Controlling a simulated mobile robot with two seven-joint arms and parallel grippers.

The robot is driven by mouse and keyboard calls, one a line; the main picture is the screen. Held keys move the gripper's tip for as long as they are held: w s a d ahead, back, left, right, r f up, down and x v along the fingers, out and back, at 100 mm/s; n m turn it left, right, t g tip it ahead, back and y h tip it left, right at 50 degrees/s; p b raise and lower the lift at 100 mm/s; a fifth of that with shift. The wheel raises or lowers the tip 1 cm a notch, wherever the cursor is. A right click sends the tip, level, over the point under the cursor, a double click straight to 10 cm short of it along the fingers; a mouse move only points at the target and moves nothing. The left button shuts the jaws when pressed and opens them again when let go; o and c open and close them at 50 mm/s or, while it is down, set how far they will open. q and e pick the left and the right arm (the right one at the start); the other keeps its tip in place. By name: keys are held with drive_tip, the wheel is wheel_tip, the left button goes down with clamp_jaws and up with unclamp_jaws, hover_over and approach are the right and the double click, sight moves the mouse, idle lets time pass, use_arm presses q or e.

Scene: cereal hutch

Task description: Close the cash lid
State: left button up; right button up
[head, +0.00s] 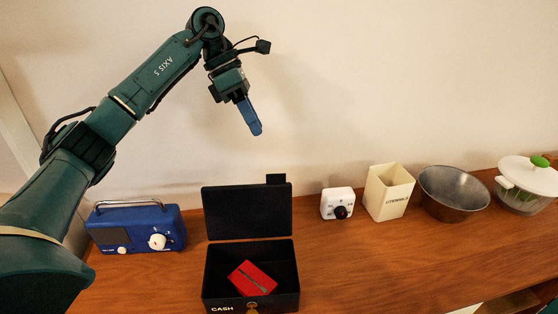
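A black cash box (214,268) stands on the wooden counter near the bottom middle of the head view. Its lid (246,211) is raised upright at the back of the box. A red object with a dark stripe (252,278) lies inside the box. A brass-coloured key or lock piece (252,307) shows at the front. My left gripper (256,132) hangs in the air above and behind the lid, clear of it, with blue fingers pointing down. The fingers overlap from this angle, so their opening is hidden. My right gripper is not in view.
A blue radio (135,229) stands left of the box. To the right are a white timer (337,203), a cream utensils holder (388,192), a metal bowl (453,192) and a lidded salad spinner (527,184). The counter (385,260) right of the box is clear. A wall rises behind.

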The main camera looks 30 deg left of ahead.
use_arm(q)
drive_tip(key=a+p+x, duration=0.1)
drive_tip(key=p+x, duration=0.1)
drive_tip(key=x, duration=0.9)
drive_tip(key=shift+f+y, duration=0.3)
drive_tip(key=shift+f, duration=0.35)
drive_tip(key=shift+s, duration=0.15)
drive_tip(key=shift+c, duration=0.6)
clamp_jaws()
